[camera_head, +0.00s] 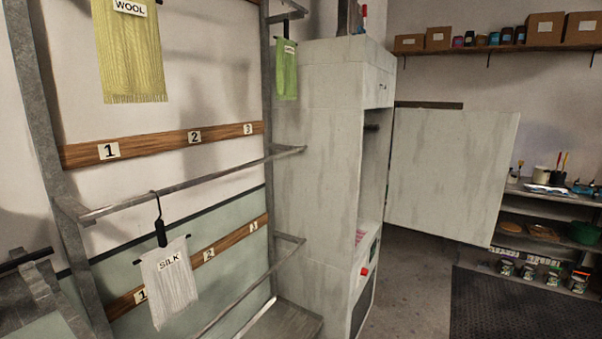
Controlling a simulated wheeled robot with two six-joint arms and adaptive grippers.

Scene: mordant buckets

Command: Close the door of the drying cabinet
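The drying cabinet (318,170) is a tall, worn, pale grey box in the middle of the head view. Its open front faces right, and a dark rod shows inside near the top. The cabinet door (450,170) is a flat pale panel, standing wide open and swung out to the right of the opening. Below the opening are a red knob (364,271) and a dark lower panel. Much of the interior is hidden by the cabinet's side wall. Neither of my grippers is in view.
A metal rack (180,190) with numbered wooden rails fills the left, with a white SILK swatch (170,284) hanging from it. A low shelf unit (535,244) with jars stands at the right. Floor (410,270) below the door looks clear, with a dark mat (515,305) beyond.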

